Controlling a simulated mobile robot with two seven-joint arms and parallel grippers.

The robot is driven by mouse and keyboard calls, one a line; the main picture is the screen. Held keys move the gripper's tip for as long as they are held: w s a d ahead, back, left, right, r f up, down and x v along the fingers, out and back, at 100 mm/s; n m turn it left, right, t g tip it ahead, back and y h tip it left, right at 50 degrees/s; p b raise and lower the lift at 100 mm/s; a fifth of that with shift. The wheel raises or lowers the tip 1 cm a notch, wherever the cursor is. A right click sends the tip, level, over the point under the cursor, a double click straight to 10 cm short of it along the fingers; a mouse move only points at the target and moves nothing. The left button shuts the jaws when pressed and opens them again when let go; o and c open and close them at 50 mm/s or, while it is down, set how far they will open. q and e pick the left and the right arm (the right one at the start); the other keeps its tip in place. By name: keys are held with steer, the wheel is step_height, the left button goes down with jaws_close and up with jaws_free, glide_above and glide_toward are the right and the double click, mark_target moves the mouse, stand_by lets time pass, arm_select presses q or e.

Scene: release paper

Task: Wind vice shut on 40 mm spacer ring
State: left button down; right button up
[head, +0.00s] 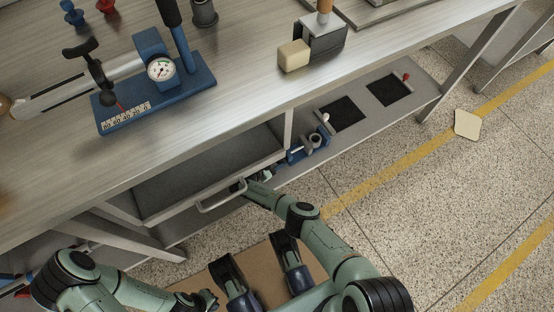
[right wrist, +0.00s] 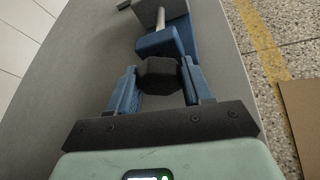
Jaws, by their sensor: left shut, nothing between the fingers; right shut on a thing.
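The blue vice (head: 310,149) sits on the low shelf under the bench. A grey round piece (head: 315,139), which looks like the spacer ring, shows at the vice; whether the jaws touch it is too small to tell. In the right wrist view, my right gripper (right wrist: 161,82) is shut on a black faceted knob (right wrist: 160,75), in line with the vice's blue body (right wrist: 164,43) and grey rod. In the head view, my right gripper (head: 266,174) is small and partly hidden beside the vice. My left gripper (head: 209,300) is shut and empty, low in the picture, away from the vice.
An open drawer (head: 205,187) with a pale handle hangs left of the vice, close to my right forearm. Black mats (head: 342,113) lie on the shelf to the right. A blue gauge stand (head: 170,90) and a cream block (head: 293,55) stand on the bench top.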

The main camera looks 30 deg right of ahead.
steer(key=shift+m+t, duration=0.3)
steer(key=shift+m, duration=0.4)
arm_select(q)
steer(key=shift+w, duration=0.1)
arm_select(e)
steer(key=shift+m+t, duration=0.5)
steer(key=o, duration=1)
